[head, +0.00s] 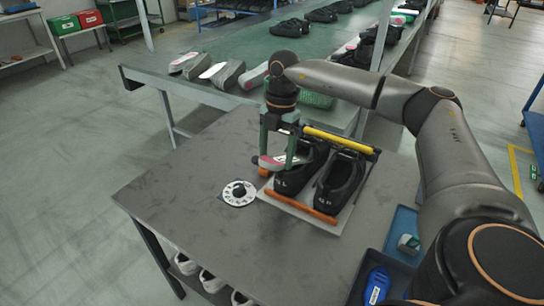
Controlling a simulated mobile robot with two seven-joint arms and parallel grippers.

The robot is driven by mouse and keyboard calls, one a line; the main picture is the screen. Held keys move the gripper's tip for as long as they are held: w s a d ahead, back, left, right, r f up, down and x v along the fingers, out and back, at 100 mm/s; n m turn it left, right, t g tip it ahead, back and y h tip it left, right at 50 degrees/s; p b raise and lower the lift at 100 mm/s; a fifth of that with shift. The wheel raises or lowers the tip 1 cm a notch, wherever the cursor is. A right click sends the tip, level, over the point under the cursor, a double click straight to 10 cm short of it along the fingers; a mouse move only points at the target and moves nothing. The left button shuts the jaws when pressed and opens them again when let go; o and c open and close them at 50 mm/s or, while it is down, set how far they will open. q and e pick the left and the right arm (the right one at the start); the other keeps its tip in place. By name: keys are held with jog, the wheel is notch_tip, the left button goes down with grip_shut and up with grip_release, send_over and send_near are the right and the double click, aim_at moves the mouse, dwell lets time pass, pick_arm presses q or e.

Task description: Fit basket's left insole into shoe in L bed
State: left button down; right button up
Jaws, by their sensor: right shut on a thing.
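My right gripper (281,158) points down and is shut on a thin grey and pink piece, which looks like an insole (268,161). It holds the piece at the left side of the left black shoe (296,178); I cannot tell whether they touch. That shoe lies in the left bed of a pale fixture board (303,215), its opening partly hidden by the gripper. A second black shoe (340,182) lies in the right bed. A green basket (317,99) stands behind, partly hidden by my arm. My left gripper is not in view.
A yellow bar (335,139) runs behind the shoes and an orange bar (300,201) in front. A round white dial (238,193) lies left of the board. Blue trays (402,226) are at right. The grey table (190,185) is clear at left.

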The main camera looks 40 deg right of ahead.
jog(key=shift+w+d+f, duration=0.25)
jog(key=shift+d+f, duration=0.25)
jog(key=shift+d, duration=0.3)
jog(key=shift+w+d+f, duration=0.2)
jog(key=shift+d+f, duration=0.25)
jog(key=shift+d, duration=0.3)
jog(key=shift+w+d+f+h, duration=0.2)
jog(key=shift+d+f, duration=0.05)
jog(key=shift+d, duration=0.4)
jog(key=shift+w+d+f+h, duration=0.2)
jog(key=shift+d, duration=0.4)
jog(key=shift+w+d+f, duration=0.2)
jog(key=shift+d+f, duration=0.05)
jog(key=shift+d, duration=0.45)
jog(key=shift+w+d+f, duration=0.2)
jog(key=shift+d, duration=0.5)
jog(key=shift+w+d+f+h, duration=0.1)
jog(key=shift+d+f+h, duration=0.2)
jog(key=shift+d, duration=0.1)
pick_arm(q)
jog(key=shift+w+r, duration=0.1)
pick_arm(e)
jog(key=shift+f+t+h, duration=0.3)
jog(key=shift+f+h, duration=0.1)
jog(key=shift+f, duration=0.3)
jog(key=o, duration=1.2)
jog(key=shift+a+f, duration=0.1)
jog(key=shift+o, duration=0.2)
jog(key=shift+s+f, duration=0.1)
jog(key=shift+s, duration=0.1)
